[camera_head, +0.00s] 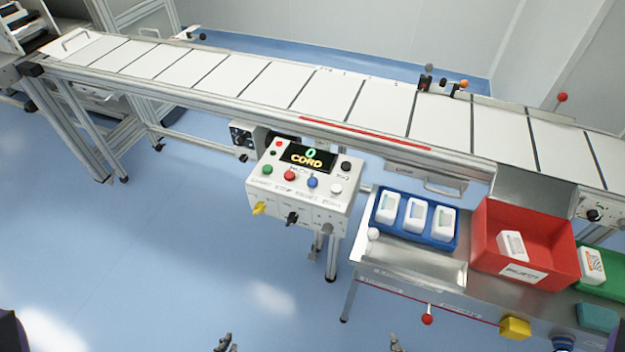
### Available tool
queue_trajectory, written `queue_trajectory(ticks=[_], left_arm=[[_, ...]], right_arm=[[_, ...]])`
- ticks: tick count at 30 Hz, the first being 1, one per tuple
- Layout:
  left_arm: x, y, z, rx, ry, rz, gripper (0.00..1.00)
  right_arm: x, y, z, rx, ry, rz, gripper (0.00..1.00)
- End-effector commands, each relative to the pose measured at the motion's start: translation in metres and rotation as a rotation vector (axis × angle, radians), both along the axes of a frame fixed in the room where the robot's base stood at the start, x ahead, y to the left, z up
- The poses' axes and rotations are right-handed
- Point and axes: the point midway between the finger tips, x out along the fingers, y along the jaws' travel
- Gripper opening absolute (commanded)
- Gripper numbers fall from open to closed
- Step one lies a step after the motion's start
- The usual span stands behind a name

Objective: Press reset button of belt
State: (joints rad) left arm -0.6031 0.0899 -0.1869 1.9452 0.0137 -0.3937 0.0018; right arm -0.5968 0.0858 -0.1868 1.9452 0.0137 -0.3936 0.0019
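A white control box (303,185) is mounted at the front side of the belt (270,88). Its dark display (307,157) shows a green 0 above yellow text that looks like "CORD". The small labels are hard to read; the one near the blue button may say RESET. My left gripper (225,343) and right gripper (396,343) show only as tips at the bottom edge, well below the box and touching nothing. Their opening is unclear.
Yellow (259,208) and black (292,218) knobs stick out from the box's front. To its right, a metal bench carries a blue tray (381,218) of white items and a red bin (495,225). Open blue floor lies left of the box.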

Motion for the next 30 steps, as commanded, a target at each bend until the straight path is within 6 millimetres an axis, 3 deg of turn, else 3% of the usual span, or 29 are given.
queue_trajectory(ticks=[10,23,26,30], left_arm=[[0.000,0.000,0.000,0.000,0.000,0.000,0.00],[0.001,0.000,0.000,0.000,-0.001,0.000,0.00],[0.006,-0.002,0.002,-0.002,-0.009,-0.003,0.00],[0.034,-0.005,0.013,0.000,-0.055,-0.019,0.00]], right_arm=[[-0.010,-0.003,-0.003,-0.004,0.016,-0.002,0.00],[-0.004,-0.003,-0.002,-0.006,0.007,0.004,0.00],[-0.002,-0.002,-0.001,-0.006,0.003,0.005,0.00],[0.002,-0.002,0.002,-0.005,-0.004,0.005,0.00]])
